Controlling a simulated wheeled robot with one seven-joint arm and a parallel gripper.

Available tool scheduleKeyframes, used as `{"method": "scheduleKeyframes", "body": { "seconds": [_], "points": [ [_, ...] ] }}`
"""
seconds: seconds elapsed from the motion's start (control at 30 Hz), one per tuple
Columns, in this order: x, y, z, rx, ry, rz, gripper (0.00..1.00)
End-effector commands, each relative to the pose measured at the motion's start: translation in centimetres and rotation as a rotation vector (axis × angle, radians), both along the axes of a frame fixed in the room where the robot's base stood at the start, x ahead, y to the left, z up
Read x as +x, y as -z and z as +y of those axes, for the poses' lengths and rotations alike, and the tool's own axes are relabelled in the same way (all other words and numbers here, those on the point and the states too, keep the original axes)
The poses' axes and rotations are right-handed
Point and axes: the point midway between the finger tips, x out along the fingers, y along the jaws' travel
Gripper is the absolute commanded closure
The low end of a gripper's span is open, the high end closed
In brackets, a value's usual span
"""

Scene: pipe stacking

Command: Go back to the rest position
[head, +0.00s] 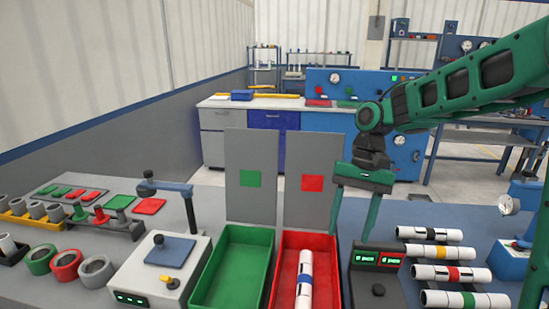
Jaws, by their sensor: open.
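My gripper (354,209) hangs from the green arm at the right of the middle, fingers pointing down and spread apart, with nothing between them. It is above the counter box (378,258), beside the right wall of the red tray. A white pipe with a blue band (304,282) lies in the red tray (322,243). The green tray (245,236) to its left looks empty. Several white pipes with coloured bands, such as the red-banded one (437,274), lie in a row on the right of the table.
Upright grey panels with a green square (251,158) and a red square (312,161) stand behind the trays. A control box with a post (152,265) and several rings (66,264) fill the left. A blue gauge box (508,262) stands at the far right.

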Motion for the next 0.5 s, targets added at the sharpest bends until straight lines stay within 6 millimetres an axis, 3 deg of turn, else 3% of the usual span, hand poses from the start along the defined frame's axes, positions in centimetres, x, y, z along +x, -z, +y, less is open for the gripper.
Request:
{"method": "scheduleKeyframes", "body": {
  "seconds": [0.2,0.5],
  "points": [
    [-5.5,-0.8,-7.9,-0.069,0.111,-0.096,0.48],
    [-15.7,0.3,-16.7,-0.161,0.234,-0.188,0.48]
  ]
}}
